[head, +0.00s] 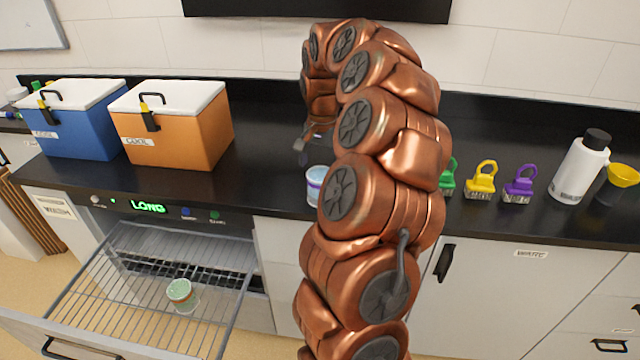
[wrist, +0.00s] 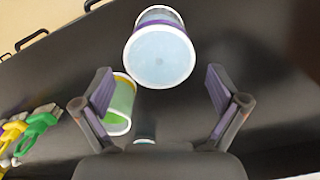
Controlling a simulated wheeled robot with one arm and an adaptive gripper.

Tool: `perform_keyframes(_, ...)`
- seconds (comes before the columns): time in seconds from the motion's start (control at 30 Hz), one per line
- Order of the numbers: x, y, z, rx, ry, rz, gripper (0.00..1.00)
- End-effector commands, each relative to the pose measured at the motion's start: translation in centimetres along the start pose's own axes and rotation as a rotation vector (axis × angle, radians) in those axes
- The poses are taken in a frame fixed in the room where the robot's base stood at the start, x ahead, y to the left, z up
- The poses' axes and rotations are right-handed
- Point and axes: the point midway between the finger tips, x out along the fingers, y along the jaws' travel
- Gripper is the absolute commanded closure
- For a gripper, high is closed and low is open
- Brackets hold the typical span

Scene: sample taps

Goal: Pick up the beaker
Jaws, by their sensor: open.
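A pale beaker with a purple band (wrist: 160,55) is just beyond my open fingers in the wrist view, centred between them and apart from both. In the head view a pale beaker (head: 316,182) stands on the black counter near its front edge, partly hidden by my copper arm. A second beaker with a green and yellow look (wrist: 121,105) shows behind my left finger in the wrist view. My gripper (wrist: 160,92) is open and empty. In the head view only a small part of my gripper (head: 303,147) shows, above the counter beaker.
A pulled-out rack drawer (head: 110,270) holds another small beaker (head: 181,294). Blue (head: 80,125) and orange (head: 180,130) cool boxes stand at the left. Yellow (head: 481,182) and purple (head: 520,185) tagged clips and a white bottle (head: 579,168) stand at the right. Some counter lies behind my arm.

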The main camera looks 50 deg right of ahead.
Motion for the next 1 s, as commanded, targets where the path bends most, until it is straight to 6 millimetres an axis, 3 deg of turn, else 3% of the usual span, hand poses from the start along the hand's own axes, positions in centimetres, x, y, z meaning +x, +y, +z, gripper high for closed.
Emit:
perform_keyframes(0.27, 1.2, 0.1, 0.5, -0.003, -0.003, 0.000, 0.04)
perform_keyframes(0.6, 4.9, 0.2, 1.1, -0.002, -0.004, 0.001, 0.04)
perform_keyframes(0.87, 5.2, 0.2, 1.0, -0.002, 0.001, -0.002, 0.04)
perform_keyframes(1.0, 5.2, 0.2, 1.0, -0.002, 0.000, -0.001, 0.18)
